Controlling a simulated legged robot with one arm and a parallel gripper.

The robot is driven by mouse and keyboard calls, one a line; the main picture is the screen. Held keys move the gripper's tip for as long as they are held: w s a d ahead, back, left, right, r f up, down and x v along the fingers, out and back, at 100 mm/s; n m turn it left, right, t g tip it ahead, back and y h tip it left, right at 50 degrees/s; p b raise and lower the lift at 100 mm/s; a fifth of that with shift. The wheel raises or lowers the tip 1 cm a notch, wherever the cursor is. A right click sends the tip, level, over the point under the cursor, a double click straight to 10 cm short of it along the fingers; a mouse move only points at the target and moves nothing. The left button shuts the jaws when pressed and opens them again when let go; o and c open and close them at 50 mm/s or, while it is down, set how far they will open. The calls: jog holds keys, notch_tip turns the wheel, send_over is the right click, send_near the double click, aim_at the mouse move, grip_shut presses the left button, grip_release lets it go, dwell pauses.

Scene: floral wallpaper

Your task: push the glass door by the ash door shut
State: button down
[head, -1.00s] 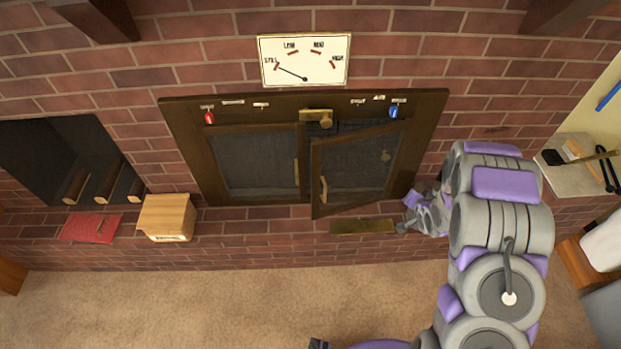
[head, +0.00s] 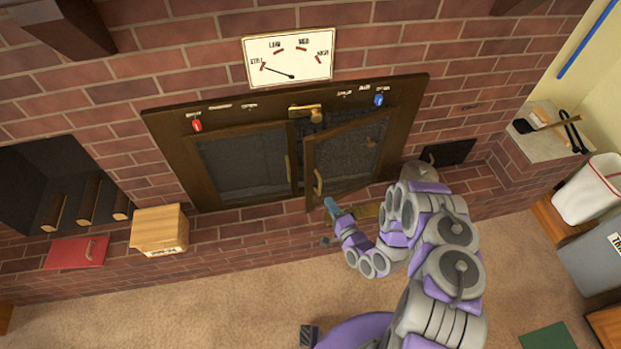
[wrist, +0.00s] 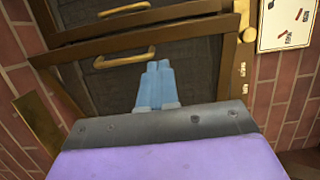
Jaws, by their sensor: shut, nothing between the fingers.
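The right glass door (head: 347,154) of the stove stands ajar. Its dark wooden frame swings out from the left edge, and its brass handle (head: 318,183) is at lower left. In the wrist view its glass (wrist: 100,86) and handle (wrist: 125,57) lie just beyond my fingers. The left glass door (head: 243,163) looks shut. A small black hatch (head: 447,152), perhaps the ash door, sits in the brick to the right. My gripper (head: 329,204), with blue fingers (wrist: 158,68) together and empty, is by the door's lower left corner. I cannot tell whether it touches.
A gauge (head: 289,58) hangs above the stove. A wooden box (head: 159,228) and red folder-like object (head: 76,253) are at left. A white bin (head: 590,190) stands right. Carpet in front is mostly clear.

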aim_at(309, 170)
jog(key=b+x, duration=0.2)
jog(key=x, duration=1.1)
jog(key=shift+w+a, duration=0.15)
jog(key=shift+w, duration=0.2)
